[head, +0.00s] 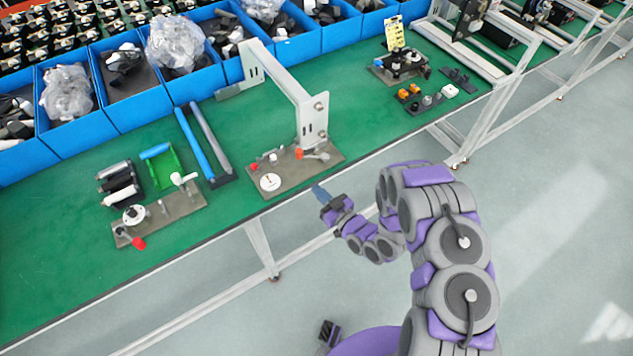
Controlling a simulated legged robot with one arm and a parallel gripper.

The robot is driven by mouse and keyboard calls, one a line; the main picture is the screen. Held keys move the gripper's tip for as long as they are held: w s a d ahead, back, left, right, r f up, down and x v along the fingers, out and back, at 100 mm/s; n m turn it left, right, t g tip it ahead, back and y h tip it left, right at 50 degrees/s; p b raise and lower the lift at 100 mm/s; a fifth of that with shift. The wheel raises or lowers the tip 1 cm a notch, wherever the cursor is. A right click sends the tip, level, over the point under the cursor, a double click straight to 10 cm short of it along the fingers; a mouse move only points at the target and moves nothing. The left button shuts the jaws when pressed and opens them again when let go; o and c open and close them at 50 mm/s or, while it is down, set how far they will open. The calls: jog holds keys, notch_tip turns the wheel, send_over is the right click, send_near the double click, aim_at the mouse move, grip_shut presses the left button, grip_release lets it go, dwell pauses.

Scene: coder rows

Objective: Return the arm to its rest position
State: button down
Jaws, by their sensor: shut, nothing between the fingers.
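My arm shows at the right of the head view, grey and purple, folded with its elbow up. My gripper (322,194) is at the end of the forearm, over the front edge of the green workbench (240,225) near the picture's middle. It is shut and holds nothing. It appears apart from the fixture plate (325,160) behind it.
A white bracket frame (298,90) stands on the bench behind my gripper. Another fixture (160,215) and blue and grey bars (203,145) lie to the left. Blue bins (135,110) line the back. Open grey floor (560,220) lies to the right.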

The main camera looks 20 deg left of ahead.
jog(key=w+d+r+m+h+b, duration=0.1)
jog(key=w+d+r+h, duration=0.25)
jog(key=w+d, duration=0.4)
jog(key=w+d+r+h, duration=0.2)
jog(key=w+d+h, duration=0.25)
jog(key=d, duration=0.55)
jog(key=s+d+r+m+g+h+b, duration=0.1)
jog(key=s+d+r+m+h, duration=0.1)
jog(key=d+r+h, duration=0.4)
jog(key=s+d+r+m+h, duration=0.1)
jog(key=s+d+r+m, duration=0.2)
jog(key=d, duration=0.5)
jog(key=s+d+r+m+g+h, duration=0.25)
jog(key=s+d+r, duration=0.4)
jog(key=s, duration=0.35)
jog(key=s+a+r+m+g, duration=0.1)
jog(key=s+r+g, duration=0.1)
jog(key=s, duration=0.7)
jog(key=s+a+r+m+g+y+b, duration=0.1)
jog(key=s+a+r+g, duration=0.1)
jog(key=s, duration=0.8)
jog(key=s+a+r+m+g+y+b, duration=0.1)
jog(key=s+r+g, duration=0.2)
jog(key=s, duration=0.6)
jog(key=shift+s+a+r+m, duration=0.3)
jog(key=shift+s+r+m, duration=0.05)
jog(key=shift+r, duration=0.2)
